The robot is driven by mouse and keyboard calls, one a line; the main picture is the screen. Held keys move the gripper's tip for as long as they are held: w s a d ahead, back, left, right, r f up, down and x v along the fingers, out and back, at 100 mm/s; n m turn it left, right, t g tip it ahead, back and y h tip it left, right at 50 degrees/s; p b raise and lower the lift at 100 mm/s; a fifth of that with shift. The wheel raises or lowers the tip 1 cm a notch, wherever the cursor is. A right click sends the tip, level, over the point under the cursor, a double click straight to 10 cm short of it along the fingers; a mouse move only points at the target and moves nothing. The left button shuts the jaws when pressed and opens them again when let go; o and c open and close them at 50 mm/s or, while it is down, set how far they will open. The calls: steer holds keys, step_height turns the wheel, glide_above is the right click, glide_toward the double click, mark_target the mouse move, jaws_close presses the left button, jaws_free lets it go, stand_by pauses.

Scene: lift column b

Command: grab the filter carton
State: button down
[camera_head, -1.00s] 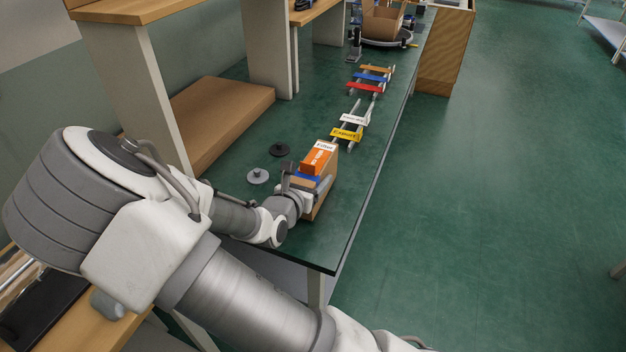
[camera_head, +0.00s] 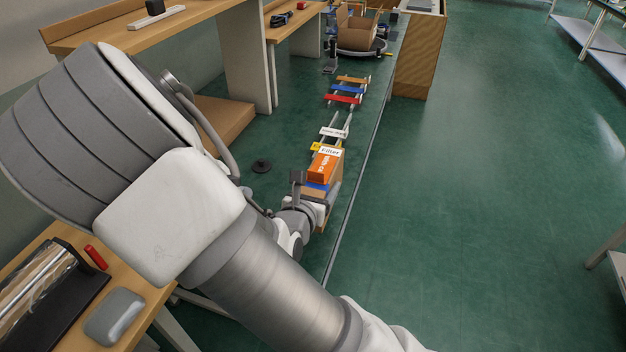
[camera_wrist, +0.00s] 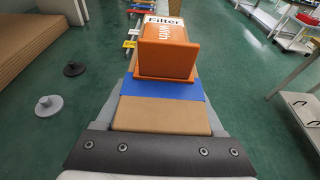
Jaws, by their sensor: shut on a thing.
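The filter carton (camera_head: 325,167) is a brown box with a blue band, an orange part and a white "Filter" label. It is over the near part of the green bench top (camera_head: 275,183). In the wrist view the carton (camera_wrist: 160,117) lies between the two grey fingers, its orange part facing away from the palm. My gripper (camera_head: 309,191) is shut on the carton's near brown end; it also shows in the wrist view (camera_wrist: 163,98). The carton's underside is hidden, so I cannot tell its exact height above the bench.
Just beyond the carton lies a rack with a white tag (camera_head: 334,132) and a yellow tag (camera_head: 316,146). Farther back are red, blue and tan bars (camera_head: 346,89) and an open cardboard box (camera_head: 357,30). A black disc (camera_head: 262,166) lies left.

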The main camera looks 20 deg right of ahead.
mark_target(331, 184)
steer(key=shift+s+d+r+p, duration=0.4)
steer(key=shift+s+r+p, duration=0.2)
steer(key=shift+p, duration=1.4)
steer(key=shift+s+d+r+p, duration=0.45)
steer(key=shift+r+p, duration=0.1)
steer(key=shift+p, duration=1.4)
steer(key=p, duration=0.1)
steer(key=s+p, duration=0.1)
steer(key=p, duration=0.1)
steer(key=shift+s+d+r, duration=0.1)
steer(key=shift+d+r, duration=0.05)
steer(key=shift+d, duration=0.15)
